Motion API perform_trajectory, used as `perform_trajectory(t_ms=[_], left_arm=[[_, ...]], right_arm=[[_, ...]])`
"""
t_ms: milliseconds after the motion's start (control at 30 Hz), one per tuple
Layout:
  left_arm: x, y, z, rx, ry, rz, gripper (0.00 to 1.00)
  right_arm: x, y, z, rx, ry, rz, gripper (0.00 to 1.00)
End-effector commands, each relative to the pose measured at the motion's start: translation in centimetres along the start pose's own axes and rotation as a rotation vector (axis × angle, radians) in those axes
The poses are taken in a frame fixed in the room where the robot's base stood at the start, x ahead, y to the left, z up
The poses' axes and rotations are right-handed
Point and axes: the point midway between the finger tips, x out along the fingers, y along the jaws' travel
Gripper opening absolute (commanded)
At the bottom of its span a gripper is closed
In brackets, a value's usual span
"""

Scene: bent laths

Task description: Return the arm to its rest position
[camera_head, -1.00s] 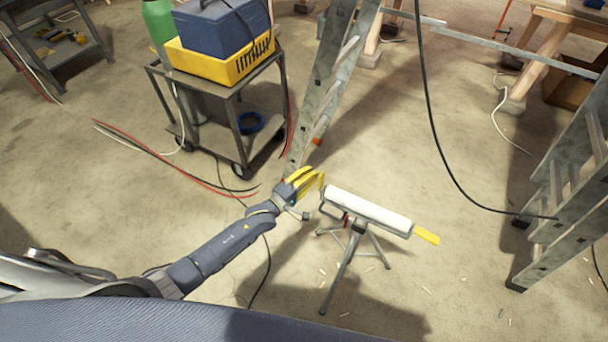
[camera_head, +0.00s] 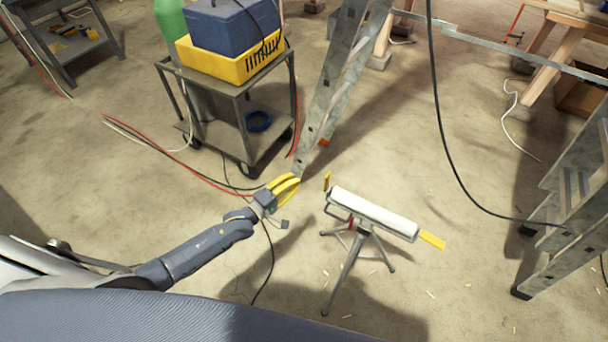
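My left arm (camera_head: 200,252) reaches in from the left edge, low in the picture. My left gripper (camera_head: 297,182) has yellow fingers. Two fingers show with a narrow gap between them, and nothing is seen held. It is in front of the foot of the ladder by the cart and to the left of the roller stand, apart from the white roller (camera_head: 375,212). A small yellow piece (camera_head: 327,181) stands at the roller's left end, and a yellow strip (camera_head: 432,240) sticks out at its right end. My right gripper is not in view.
A metal cart (camera_head: 222,92) with a yellow crate (camera_head: 205,64) and a blue box stands behind the arm. A ladder (camera_head: 334,85) stands beside it. Another ladder (camera_head: 570,215) is at the right. A black cable (camera_head: 440,120) hangs between.

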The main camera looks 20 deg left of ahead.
Motion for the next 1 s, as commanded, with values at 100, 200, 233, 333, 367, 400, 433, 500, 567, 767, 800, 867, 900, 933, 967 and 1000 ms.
perform_trajectory(t_ms=[100, 200, 233, 333, 367, 400, 433, 500, 567, 767, 800, 867, 900, 933, 967, 1000], left_arm=[[-1.6, -0.1, 0.0, -0.002, 0.0, -0.001, 0.0], [-2.5, 0.0, 0.0, 0.0, 0.0, 0.0, 0.0], [-2.7, 0.0, 0.0, 0.0, 0.0, -0.001, 0.0], [-3.2, -0.1, 0.0, 0.0, 0.0, -0.001, 0.0], [-3.3, 0.0, 0.0, 0.0, 0.0, -0.001, 0.0], [-3.3, 0.0, 0.0, 0.001, 0.0, -0.001, 0.0], [-3.4, 0.0, 0.0, 0.005, 0.0, 0.0, 0.0], [-3.4, 0.0, 0.0, 0.029, 0.0, -0.001, 0.0], [-3.4, -0.2, 0.0, 0.077, 0.0, -0.008, 0.0], [-4.4, -4.7, -1.6, 0.466, -0.007, -0.145, 0.0], [-4.9, -6.5, -2.5, 0.569, -0.009, -0.195, 0.0], [-5.9, -9.6, -3.6, 0.714, -0.018, -0.28, 0.0], [-6.9, -11.9, -4.2, 0.807, -0.032, -0.342, 0.0], [-7.8, -13.7, -4.6, 0.873, -0.045, -0.39, 0.0], [-8.6, -15.4, -4.9, 0.933, -0.061, -0.436, 0.0], [-10.0, -17.7, -5.2, 1.005, -0.087, -0.498, 0.0]], right_arm=[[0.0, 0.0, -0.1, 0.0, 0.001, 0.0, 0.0], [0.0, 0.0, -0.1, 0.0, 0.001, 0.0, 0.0], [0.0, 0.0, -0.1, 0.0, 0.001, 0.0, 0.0], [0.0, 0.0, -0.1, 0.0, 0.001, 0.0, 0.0], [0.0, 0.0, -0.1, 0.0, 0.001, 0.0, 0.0], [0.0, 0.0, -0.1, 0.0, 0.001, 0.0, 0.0], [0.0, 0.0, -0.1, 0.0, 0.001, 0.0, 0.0], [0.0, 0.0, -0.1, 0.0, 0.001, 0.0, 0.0], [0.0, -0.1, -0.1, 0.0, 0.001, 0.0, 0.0], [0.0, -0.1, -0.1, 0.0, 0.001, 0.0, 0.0], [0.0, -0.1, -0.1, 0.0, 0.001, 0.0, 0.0], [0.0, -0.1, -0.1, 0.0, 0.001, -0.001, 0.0], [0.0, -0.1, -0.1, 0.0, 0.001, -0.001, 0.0], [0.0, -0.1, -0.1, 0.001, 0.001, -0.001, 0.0], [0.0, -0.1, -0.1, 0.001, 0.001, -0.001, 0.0], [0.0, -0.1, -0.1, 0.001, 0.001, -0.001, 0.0]])
